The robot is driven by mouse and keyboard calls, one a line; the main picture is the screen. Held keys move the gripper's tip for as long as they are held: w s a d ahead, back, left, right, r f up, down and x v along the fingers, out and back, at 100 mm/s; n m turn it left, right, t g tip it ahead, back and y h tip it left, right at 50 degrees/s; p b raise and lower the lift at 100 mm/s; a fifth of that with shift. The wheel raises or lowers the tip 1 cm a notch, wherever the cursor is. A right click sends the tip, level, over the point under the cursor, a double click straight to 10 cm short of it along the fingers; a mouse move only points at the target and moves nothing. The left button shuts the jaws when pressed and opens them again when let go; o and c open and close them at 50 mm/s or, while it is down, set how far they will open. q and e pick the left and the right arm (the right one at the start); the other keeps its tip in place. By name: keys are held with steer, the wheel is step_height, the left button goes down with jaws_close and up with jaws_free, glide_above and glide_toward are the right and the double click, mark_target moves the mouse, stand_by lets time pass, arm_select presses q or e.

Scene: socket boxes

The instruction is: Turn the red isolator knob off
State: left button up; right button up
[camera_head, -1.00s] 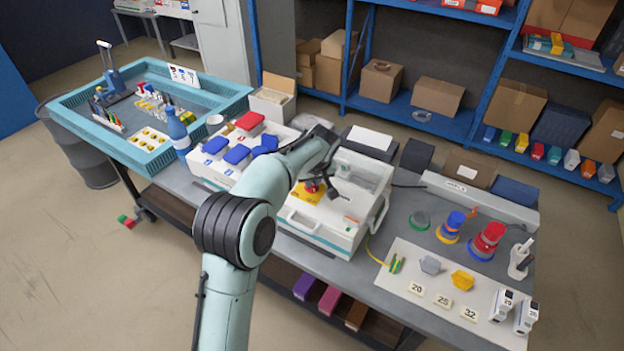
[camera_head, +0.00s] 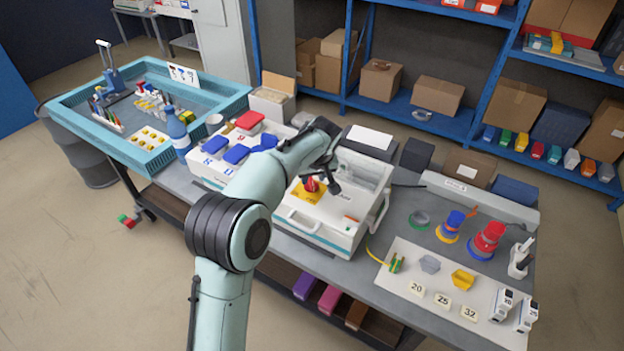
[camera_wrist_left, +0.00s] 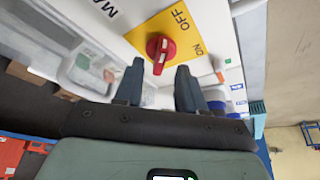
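The red isolator knob (camera_head: 311,184) sits on a yellow plate (camera_head: 299,193) on the front of the white box (camera_head: 320,228). In the left wrist view the knob (camera_wrist_left: 160,47) is round with a raised grip and a white stripe, beside the printed words OFF and ON. Which word the stripe points to is not clear. My left gripper (camera_head: 329,181) is just right of the knob in the head view. In the left wrist view my left gripper (camera_wrist_left: 160,66) is open, its two dark fingers apart and empty, short of the knob. My right gripper is not in view.
Left of the white box is a box with blue and red covers (camera_head: 236,155). A teal tray (camera_head: 214,103) stands at the far left. At right, a white mat (camera_head: 398,290) carries number tags and small parts. Blue shelves (camera_head: 446,122) stand behind the bench.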

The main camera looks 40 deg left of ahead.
arm_select(q)
steer(key=v, duration=1)
steer(key=shift+d+r, duration=0.15)
